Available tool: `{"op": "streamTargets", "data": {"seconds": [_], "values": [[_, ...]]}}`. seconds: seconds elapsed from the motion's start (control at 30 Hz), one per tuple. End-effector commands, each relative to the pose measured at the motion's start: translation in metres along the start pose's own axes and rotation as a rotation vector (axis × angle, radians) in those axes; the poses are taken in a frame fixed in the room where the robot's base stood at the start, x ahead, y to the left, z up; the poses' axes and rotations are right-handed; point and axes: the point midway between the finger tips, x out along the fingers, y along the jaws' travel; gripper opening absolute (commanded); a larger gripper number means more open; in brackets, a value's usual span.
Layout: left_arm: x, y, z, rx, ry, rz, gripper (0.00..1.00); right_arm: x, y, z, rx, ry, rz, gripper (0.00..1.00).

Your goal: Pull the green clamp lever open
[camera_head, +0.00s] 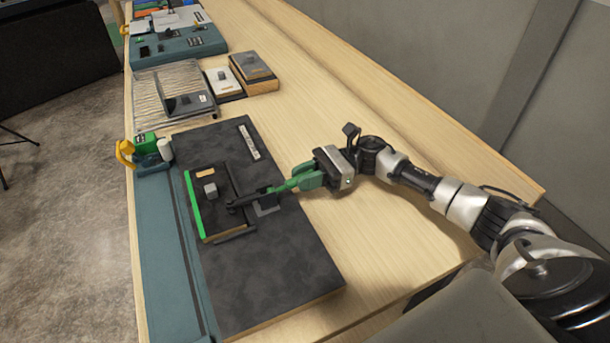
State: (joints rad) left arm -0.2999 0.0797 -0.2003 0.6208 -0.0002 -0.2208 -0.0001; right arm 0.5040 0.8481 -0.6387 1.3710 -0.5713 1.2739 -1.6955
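The clamp stands on a dark board (262,266), beside a small black box with a bright green strip along its left edge. The green clamp lever (284,187) reaches right from the clamp's dark arm (247,199), lying low and nearly flat. My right gripper (301,180) comes in from the right with its green fingers at the lever's outer end. The fingers and the lever are similar in colour and overlap, so I cannot tell whether the fingers are closed on it. My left gripper is not in view.
A teal strip (165,250) runs along the table's left edge, with a yellow and green fixture (147,150) at its far end. A striped rack (172,90), small boxes (253,72) and a teal console (178,47) stand farther back. Bare wooden table lies right of the board.

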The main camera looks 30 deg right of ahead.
Motion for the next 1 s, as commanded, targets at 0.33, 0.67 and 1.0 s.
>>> {"op": "streamTargets", "data": {"seconds": [0.33,0.67,1.0], "values": [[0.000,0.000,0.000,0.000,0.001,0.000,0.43,0.000,0.000,0.000,0.000,0.001,0.000,0.00],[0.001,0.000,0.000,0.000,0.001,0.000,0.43,0.001,0.000,0.007,-0.002,0.091,0.001,0.00],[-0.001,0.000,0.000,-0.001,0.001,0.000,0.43,0.009,0.000,0.029,-0.008,0.369,0.001,0.00]]}}
